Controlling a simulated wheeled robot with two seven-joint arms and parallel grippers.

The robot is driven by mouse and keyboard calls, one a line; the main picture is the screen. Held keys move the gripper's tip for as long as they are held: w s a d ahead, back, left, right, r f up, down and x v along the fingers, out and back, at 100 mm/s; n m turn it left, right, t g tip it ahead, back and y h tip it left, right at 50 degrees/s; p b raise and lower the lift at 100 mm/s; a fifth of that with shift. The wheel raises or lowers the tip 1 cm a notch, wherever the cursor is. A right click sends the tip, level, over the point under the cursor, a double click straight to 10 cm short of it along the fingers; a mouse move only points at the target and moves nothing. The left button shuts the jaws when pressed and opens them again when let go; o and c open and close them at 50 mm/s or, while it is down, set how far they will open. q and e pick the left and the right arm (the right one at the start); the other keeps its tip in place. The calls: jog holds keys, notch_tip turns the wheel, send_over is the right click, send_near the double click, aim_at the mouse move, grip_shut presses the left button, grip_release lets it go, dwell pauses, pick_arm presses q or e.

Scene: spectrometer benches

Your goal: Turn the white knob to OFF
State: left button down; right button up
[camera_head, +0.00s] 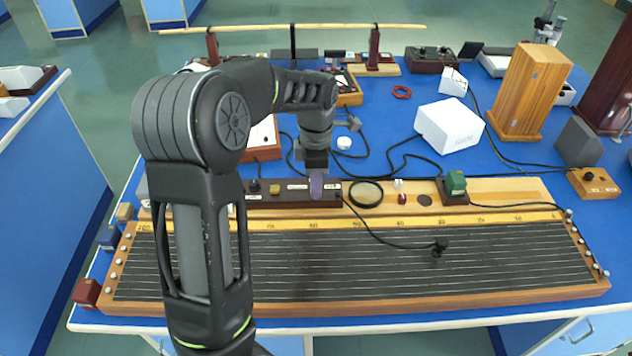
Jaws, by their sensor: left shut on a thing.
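My left gripper (316,188) points down onto a long dark brown control panel (232,202) behind the slotted board. Its jaws are shut on a knob on that panel, taken to be the white knob. The jaws hide the knob, so its colour and pointer position cannot be seen. A black knob (254,187) and an olive knob (275,189) stand on the panel to the left of the jaws. Small white labels sit on the panel, too small to read. My right gripper is not in view.
A black ring (366,194) and a green block (456,183) lie right of the jaws. A white box (449,126) and wooden box (531,90) stand behind. Loose cables cross the blue bench.

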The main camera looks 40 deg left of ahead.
pick_arm(q)
jog(key=c, duration=1.2)
grip_release()
jog(key=shift+o, duration=0.2)
notch_tip(320, 180, up, 8)
jog(key=shift+f, duration=0.1)
